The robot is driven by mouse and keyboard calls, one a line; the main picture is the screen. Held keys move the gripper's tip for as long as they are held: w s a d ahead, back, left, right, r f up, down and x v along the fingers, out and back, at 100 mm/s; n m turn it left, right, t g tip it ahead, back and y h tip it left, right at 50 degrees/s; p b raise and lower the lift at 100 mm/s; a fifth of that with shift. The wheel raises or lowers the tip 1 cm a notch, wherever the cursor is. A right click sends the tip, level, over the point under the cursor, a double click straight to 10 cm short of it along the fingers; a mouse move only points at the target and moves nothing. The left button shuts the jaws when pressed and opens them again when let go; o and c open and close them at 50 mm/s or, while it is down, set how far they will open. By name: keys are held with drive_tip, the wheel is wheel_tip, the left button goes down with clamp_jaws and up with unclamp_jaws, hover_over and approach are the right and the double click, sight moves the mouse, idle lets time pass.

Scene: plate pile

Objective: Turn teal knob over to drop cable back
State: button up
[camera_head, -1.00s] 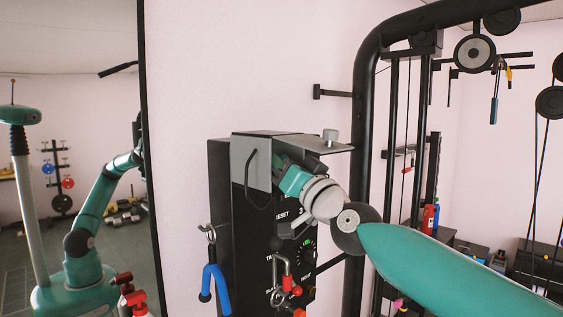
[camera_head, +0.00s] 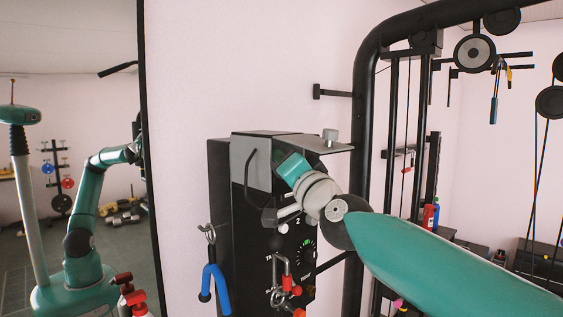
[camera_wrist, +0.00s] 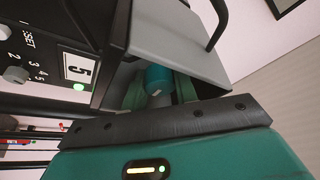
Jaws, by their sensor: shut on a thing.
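The teal knob (camera_wrist: 158,76) shows in the wrist view as a short teal cylinder under the grey hood of a black control box. My gripper (camera_wrist: 158,92) is shut on it, its fingers on either side in the shadow. In the head view my gripper (camera_head: 284,160) reaches in under the hood, and its fingertips and the knob are hidden there. Thin black cables (camera_head: 541,175) run on the gym machine at the right. I cannot tell which cable the knob acts on.
The black control box (camera_head: 240,235) carries dials, labels and a grey hood (camera_head: 318,143) with a side plate. A blue-handled piece (camera_head: 212,280) hangs at its left, red-tipped levers (camera_head: 283,272) at its front. A black frame post (camera_head: 359,130) stands close behind my wrist. A mirror is at left.

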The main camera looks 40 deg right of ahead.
drive_tip(key=o, duration=0.7)
drive_tip(key=shift+w, duration=0.1)
drive_tip(key=v, duration=1.4)
